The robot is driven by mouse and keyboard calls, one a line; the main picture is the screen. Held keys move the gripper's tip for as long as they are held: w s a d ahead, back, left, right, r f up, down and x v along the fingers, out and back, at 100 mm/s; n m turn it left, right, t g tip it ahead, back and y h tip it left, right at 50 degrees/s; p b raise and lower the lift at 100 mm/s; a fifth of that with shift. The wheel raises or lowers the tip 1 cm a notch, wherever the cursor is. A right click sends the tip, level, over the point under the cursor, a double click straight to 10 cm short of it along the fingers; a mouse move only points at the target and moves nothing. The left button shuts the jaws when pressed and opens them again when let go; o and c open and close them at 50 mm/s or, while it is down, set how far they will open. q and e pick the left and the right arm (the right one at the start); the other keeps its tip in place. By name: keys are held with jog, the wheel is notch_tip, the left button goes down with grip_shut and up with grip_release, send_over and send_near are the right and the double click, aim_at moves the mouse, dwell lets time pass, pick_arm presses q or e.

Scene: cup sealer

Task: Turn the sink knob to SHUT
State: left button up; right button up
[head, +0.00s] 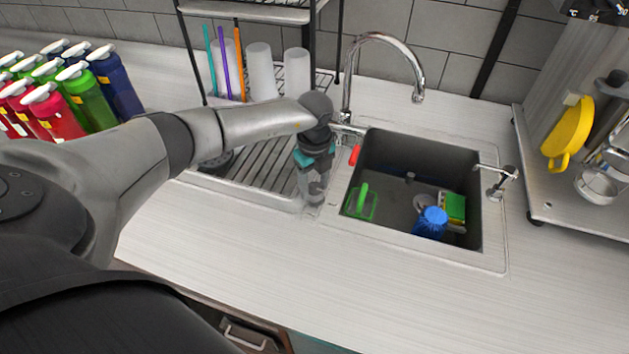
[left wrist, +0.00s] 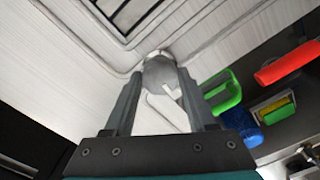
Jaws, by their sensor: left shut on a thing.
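The sink knob (left wrist: 160,72) is a round grey cap on the pale sink deck, between the drainboard and the basin, in the left wrist view. A white pointer-like mark shows on its near side; I cannot read its setting. My left gripper (left wrist: 157,86) has one finger on each side of the knob and is shut on it. In the head view my left gripper (head: 312,190) points down at the left edge of the sink and hides the knob. The sink basin (head: 390,157) is dark grey. My right gripper is not in view.
The basin holds a green-handled item (head: 361,203), a blue brush (head: 431,221) and a sponge. Cups (head: 260,72) stand on a rack behind. The front counter is clear.

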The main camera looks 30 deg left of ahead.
aim_at(314, 188)
pick_arm(q)
jog(key=shift+r, duration=0.1)
dwell(0.5)
jog(key=o, duration=1.4)
jog(key=shift+c, duration=0.2)
notch_tip(314, 188, up, 15)
jog(key=shift+b, duration=0.4)
